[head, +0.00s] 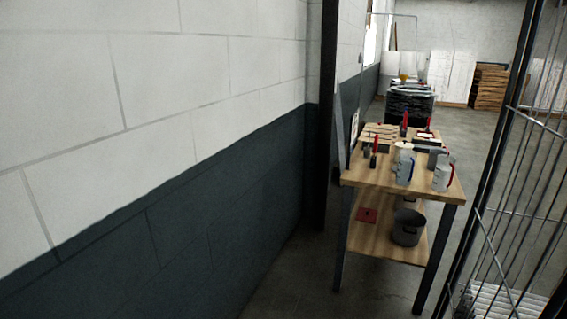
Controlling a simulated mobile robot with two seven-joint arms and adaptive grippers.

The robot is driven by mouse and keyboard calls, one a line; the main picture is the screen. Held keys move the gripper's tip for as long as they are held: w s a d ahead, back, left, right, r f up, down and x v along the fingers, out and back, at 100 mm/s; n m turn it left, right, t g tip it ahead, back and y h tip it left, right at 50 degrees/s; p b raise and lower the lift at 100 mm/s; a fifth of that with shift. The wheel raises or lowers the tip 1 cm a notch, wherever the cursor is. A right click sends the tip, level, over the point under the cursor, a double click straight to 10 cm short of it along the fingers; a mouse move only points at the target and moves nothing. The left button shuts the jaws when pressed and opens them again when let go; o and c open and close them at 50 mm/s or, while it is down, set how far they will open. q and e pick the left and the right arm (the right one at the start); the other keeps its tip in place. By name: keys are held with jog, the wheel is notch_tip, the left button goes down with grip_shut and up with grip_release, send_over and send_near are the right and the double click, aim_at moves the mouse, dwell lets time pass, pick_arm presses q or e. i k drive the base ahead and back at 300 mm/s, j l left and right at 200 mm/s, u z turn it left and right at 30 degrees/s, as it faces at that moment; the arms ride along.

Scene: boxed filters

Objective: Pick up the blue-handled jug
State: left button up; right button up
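The blue-handled jug (405,168) is a pale, whitish vessel standing upright near the front edge of the wooden workbench (362,178). A similar pale jug with a red handle (442,176) stands just to its right, with a gap between them. The workbench is some distance ahead, right of the middle of the head view. Neither of my grippers is in view, and nothing touches the jug.
A dark-and-white wall (180,190) fills the left side. A wire mesh cage (510,180) stands on the right. Grey floor (310,285) is clear before the bench. A metal pot (408,227) and a red item (367,215) sit on its lower shelf.

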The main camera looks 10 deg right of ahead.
aim_at(406, 158)
jog(key=i+z, duration=0.2)
jog(key=i, duration=0.6)
jog(key=i+j+z, duration=0.15)
jog(key=i, duration=0.6)
